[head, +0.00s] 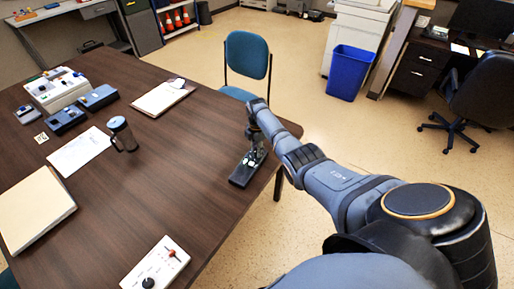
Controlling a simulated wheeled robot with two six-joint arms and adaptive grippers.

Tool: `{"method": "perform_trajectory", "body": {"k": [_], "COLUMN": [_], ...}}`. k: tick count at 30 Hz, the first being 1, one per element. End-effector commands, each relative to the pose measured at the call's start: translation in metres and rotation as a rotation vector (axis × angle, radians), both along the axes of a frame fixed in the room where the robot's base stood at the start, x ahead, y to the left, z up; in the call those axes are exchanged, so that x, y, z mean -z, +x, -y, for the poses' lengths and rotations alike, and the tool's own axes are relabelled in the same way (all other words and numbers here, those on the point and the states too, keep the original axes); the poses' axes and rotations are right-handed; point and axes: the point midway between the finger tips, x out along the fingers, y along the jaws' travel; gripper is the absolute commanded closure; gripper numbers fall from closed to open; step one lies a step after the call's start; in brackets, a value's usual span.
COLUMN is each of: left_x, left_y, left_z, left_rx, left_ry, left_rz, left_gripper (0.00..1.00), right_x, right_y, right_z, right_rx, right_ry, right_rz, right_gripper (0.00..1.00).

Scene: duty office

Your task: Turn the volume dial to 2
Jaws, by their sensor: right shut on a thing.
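A small dark device (241,179) lies near the right edge of the brown table. My right gripper (252,155) points down over this device. It is shut on a small part of it, which the fingers mostly hide. I cannot read any dial marks or numbers there. A white control box (158,262) with a black round knob (148,283) and a red knob (172,253) sits at the table's front edge, apart from the gripper. I cannot tell which knob is labelled volume. My left gripper is not in view.
A chair (247,55) stands behind. The table's middle is clear.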

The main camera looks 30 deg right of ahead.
Motion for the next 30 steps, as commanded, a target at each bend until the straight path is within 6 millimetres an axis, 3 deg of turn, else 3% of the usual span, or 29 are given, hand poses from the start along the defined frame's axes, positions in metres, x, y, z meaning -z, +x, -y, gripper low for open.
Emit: {"method": "perform_trajectory", "body": {"k": [18,30], "left_x": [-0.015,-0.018], "left_y": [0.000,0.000], "left_z": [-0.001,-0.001], "left_rx": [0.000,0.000], "left_ry": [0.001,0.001], "left_rz": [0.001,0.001], "left_gripper": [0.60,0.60], "right_x": [-0.001,-0.001], "right_y": [0.000,0.000], "right_z": [0.000,0.000], "right_rx": [0.563,0.786], "right_ry": [0.000,0.000], "right_rz": [0.000,0.001], "right_gripper": [1.00,1.00]}}
